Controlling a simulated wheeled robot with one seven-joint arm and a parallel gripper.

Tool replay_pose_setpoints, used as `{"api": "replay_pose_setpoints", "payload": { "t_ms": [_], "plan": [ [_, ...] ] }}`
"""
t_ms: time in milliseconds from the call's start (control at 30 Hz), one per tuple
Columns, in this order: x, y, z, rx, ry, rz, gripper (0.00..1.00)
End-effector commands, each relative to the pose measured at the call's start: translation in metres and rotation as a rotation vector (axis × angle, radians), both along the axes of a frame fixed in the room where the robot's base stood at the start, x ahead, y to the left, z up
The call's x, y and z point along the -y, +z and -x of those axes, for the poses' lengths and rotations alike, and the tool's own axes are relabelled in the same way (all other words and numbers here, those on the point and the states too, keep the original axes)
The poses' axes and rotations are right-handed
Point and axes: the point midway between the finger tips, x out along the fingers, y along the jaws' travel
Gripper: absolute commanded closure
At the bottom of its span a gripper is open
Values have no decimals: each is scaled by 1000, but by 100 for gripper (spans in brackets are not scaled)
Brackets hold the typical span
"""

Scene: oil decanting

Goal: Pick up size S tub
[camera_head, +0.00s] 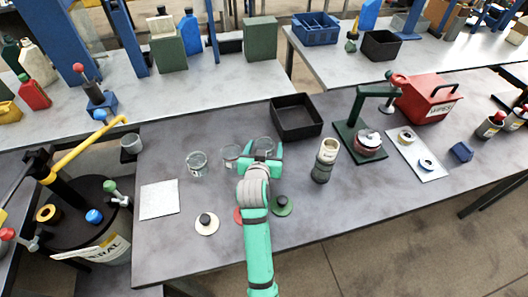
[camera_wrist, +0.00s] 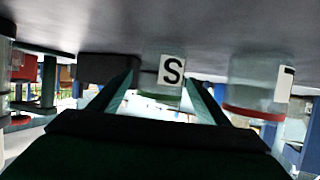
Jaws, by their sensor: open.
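The size S tub (camera_wrist: 150,64) is clear, with a green band and a white label marked S. In the wrist view, which looks upside down, it stands between the finger lines of my gripper (camera_wrist: 160,84). In the head view the tub (camera_head: 264,143) is the rightmost of three clear tubs, just beyond my gripper (camera_head: 262,158), which partly hides it. My gripper is open and low over the table. I cannot tell whether the fingers touch the tub. A second tub with a red band (camera_wrist: 257,92) stands close beside it; it also shows in the head view (camera_head: 231,153).
The third tub (camera_head: 196,164) stands farther left. A black bin (camera_head: 296,118) is behind the S tub, and a cream-and-dark bottle (camera_head: 323,163) is to the right. Lids with cream (camera_head: 206,226), red and green (camera_head: 282,206) rims lie in front.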

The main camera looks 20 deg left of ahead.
Motion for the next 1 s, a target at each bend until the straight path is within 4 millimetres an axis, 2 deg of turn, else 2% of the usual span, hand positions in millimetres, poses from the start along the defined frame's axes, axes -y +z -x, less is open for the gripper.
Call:
{"api": "replay_pose_setpoints", "payload": {
  "t_ms": [167,233,367,400,767,1000],
  "plan": [
    [0,0,0,0,0,0,30],
    [0,0,0,0,0,0,42],
    [0,0,0,0,0,0,73],
    [0,0,0,0,0,0,75],
    [0,3,0,2,1,-1,75],
    [2,22,-1,3,-2,-1,75]
  ]
}}
